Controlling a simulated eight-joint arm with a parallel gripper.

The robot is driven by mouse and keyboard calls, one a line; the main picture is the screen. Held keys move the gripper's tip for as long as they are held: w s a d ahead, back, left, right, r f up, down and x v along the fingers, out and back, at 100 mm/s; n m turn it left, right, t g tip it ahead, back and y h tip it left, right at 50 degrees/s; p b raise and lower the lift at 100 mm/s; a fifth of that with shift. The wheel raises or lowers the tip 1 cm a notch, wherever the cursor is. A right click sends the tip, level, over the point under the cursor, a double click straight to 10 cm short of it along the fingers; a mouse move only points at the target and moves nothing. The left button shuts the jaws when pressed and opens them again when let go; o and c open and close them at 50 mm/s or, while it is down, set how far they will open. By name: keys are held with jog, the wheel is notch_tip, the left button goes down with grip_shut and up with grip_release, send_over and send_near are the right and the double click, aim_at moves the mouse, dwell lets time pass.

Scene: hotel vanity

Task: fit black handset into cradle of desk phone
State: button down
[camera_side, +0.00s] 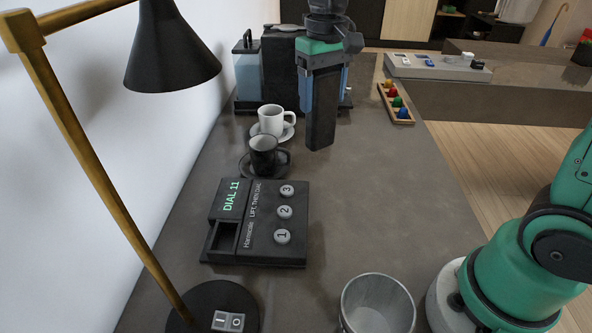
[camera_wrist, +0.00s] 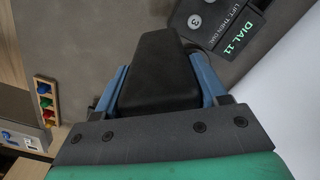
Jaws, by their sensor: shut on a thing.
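The black handset (camera_side: 321,110) hangs upright in my gripper (camera_side: 322,82), above the counter and behind the desk phone in the side view. In the wrist view the handset (camera_wrist: 160,72) fills the space between the blue fingers of my gripper (camera_wrist: 160,90). The desk phone (camera_side: 262,240) lies on the counter with a lit "DIAL 11" display and buttons 1, 2 and 3. Its cradle (camera_side: 224,238) is an empty recess at the phone's front left. In the wrist view part of the phone (camera_wrist: 225,22) shows at the top right; the cradle is not in view there.
A black cup (camera_side: 263,152) and a white cup (camera_side: 271,120) stand on saucers behind the phone. A lamp (camera_side: 172,50) stands at left, a metal bin (camera_side: 377,305) at front. A tray of coloured pieces (camera_side: 396,102) lies behind right. The counter's middle (camera_side: 370,190) is clear.

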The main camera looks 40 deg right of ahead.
jog(key=shift+w+a+f+n, duration=0.3)
jog(key=shift+a+f+n, duration=0.15)
jog(key=shift+n, duration=0.35)
jog(key=s+d+r+m, duration=0.4)
jog(key=s+d+r, duration=0.1)
jog(key=s, duration=0.2)
jog(key=s+d+r+m, duration=0.4)
jog(key=s+m, duration=0.1)
jog(key=s, duration=0.2)
notch_tip(320, 180, down, 19)
jog(key=shift+s+d+f, duration=0.1)
jog(key=shift+f, duration=0.05)
jog(key=shift+c, duration=0.2)
grip_release()
jog(key=shift+f, duration=0.1)
